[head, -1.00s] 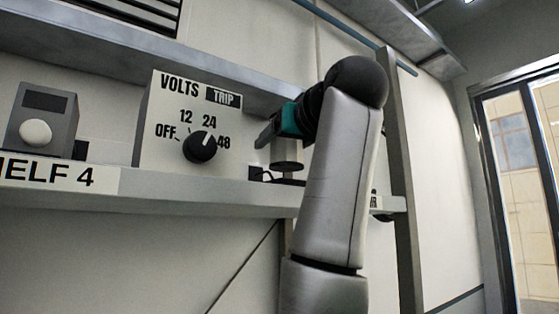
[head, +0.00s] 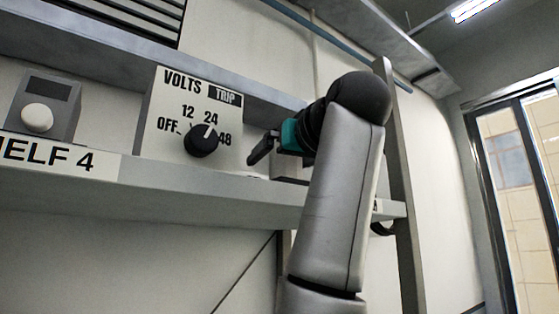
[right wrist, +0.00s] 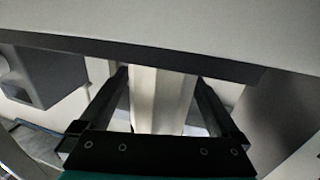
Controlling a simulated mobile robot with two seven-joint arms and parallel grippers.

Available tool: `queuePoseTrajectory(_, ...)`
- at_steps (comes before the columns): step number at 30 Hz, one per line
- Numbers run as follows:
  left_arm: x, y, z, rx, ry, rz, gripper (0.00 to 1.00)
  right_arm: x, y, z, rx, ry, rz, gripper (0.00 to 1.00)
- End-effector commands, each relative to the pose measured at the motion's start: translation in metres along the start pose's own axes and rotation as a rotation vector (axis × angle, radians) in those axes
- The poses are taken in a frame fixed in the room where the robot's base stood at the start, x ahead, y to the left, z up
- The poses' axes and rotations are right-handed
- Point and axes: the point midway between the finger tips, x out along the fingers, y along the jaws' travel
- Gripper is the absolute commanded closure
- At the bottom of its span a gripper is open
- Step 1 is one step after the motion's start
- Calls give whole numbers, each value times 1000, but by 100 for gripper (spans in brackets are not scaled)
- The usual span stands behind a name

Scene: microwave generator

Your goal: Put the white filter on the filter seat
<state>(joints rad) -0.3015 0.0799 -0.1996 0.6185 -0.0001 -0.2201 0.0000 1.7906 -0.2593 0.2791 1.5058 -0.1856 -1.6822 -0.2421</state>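My right gripper (head: 258,150) is above the grey shelf, pointing left just right of the dial panel. In the right wrist view its two dark fingers (right wrist: 161,80) are well apart. A cream, ridged upright shape (right wrist: 160,100) shows between them, with light gaps beside it lower down. I cannot tell whether it is the filter or something behind, and no contact is clear. A plain grey box-like piece (head: 290,168) shows below the gripper, partly behind my arm. I cannot pick out the white filter or the filter seat with certainty. My left gripper is not in view.
The panel marked VOLTS and TRIP (head: 168,150) carries a black knob (head: 201,140). A grey box with a white button (head: 37,117) stands at the left. The shelf (head: 190,187) runs below them, with a grey upright post (head: 403,190) at the right.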

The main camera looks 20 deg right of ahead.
Motion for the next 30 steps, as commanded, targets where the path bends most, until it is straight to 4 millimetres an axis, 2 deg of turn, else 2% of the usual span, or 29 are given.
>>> queuePoseTrajectory(11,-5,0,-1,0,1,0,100,0,0,-5,0,1,0,0)
queuePoseTrajectory(14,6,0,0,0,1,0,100,-16,0,-2,-1,6,2,0)
queuePoseTrajectory(24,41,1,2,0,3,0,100,-98,0,-1,-1,7,1,0)
queuePoseTrajectory(30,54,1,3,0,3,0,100,-114,0,-2,0,3,0,0)
